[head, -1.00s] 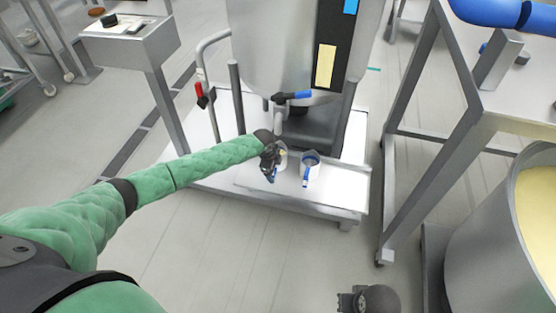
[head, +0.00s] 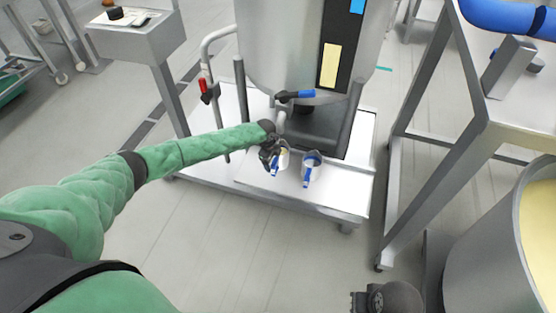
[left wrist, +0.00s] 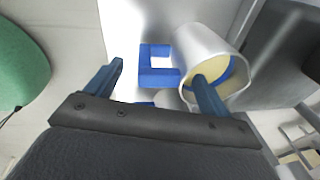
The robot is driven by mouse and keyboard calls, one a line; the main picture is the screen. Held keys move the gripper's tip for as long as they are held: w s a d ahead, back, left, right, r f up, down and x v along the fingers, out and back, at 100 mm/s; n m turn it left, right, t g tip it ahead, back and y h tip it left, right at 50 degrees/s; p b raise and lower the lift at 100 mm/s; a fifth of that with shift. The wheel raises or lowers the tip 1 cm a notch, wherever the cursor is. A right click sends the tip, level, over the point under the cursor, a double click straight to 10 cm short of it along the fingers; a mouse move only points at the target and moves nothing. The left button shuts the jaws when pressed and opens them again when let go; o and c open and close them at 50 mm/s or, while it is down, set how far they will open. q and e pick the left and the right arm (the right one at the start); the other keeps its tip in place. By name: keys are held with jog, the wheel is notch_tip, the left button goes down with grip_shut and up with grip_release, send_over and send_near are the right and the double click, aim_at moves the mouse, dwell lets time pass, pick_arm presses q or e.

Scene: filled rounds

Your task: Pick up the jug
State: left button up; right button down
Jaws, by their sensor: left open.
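A pale jug (head: 283,161) with a blue handle stands on the white platform below the big steel tank, partly hidden by my left gripper (head: 270,157). A second similar jug (head: 312,161) with a blue handle stands just to its right. In the left wrist view one jug (left wrist: 205,48) shows its open mouth with something yellow inside. Its blue handle (left wrist: 146,68) lies between the open fingers of my left gripper (left wrist: 158,75). The right-hand finger overlaps the jug's mouth in the picture; contact cannot be told. A dark part of my right gripper (head: 367,300) shows at the bottom edge.
The steel tank (head: 270,50) with a blue-handled valve (head: 296,95) rises right behind the jugs. A metal frame (head: 415,150) and a vat of yellow stuff (head: 490,235) stand to the right. The floor (head: 230,250) in front of the platform is clear.

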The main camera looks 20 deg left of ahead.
pick_arm(q)
jog(key=shift+w+d+f, duration=0.1)
jog(key=shift+w+f, duration=0.05)
jog(key=shift+f, duration=0.8)
jog(key=c, duration=1.4)
jog(key=shift+r, duration=0.1)
jog(key=shift+c, duration=0.5)
